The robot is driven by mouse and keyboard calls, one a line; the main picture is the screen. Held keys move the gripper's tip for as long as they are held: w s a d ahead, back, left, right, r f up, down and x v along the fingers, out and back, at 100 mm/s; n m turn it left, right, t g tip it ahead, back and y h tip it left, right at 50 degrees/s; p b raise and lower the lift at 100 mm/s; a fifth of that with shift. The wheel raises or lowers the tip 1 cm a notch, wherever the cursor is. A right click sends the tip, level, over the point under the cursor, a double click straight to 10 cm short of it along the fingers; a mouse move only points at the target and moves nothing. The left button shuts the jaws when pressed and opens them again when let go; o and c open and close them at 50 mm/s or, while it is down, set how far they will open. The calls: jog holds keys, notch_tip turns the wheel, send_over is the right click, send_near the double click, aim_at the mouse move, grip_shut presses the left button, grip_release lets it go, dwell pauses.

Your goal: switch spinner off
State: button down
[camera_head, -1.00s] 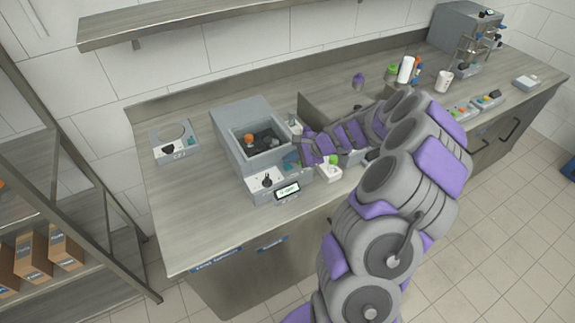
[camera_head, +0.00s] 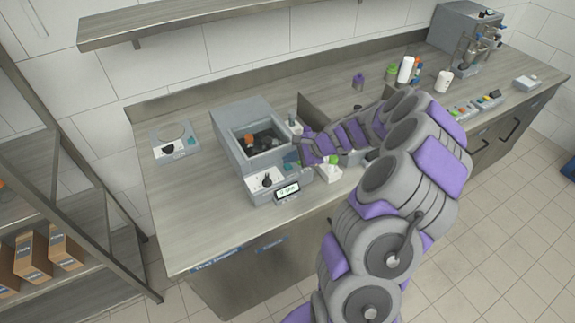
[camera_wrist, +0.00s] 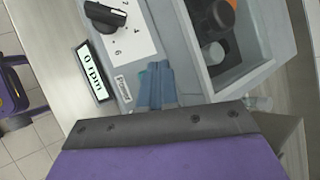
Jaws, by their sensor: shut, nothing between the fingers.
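The spinner (camera_head: 243,118) is a grey box with an open square well. In the well is a dark rotor holding an orange-topped item (camera_wrist: 229,5). Its front panel has a white dial with a black knob (camera_head: 267,180), which also shows in the wrist view (camera_wrist: 105,14). A tilted display (camera_head: 287,190) beside the knob reads 0 rpm in the wrist view (camera_wrist: 91,72). My gripper (camera_head: 291,165) is over the panel's right part, right of the knob.
A small device with a round ring (camera_head: 174,142) stands left on the counter. Bottles (camera_head: 405,69) and a white cup (camera_head: 444,82) stand further right. The counter's left front is clear.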

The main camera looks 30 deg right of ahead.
aim_at(290, 167)
jog(key=shift+f, duration=0.55)
dwell(0.4)
jog(key=shift+r+p, duration=0.65)
jog(key=shift+p, duration=0.05)
notch_tip(290, 167, up, 6)
jog(key=p, duration=0.4)
jog(key=shift+p, duration=0.3)
jog(key=shift+a, duration=0.1)
dwell(0.3)
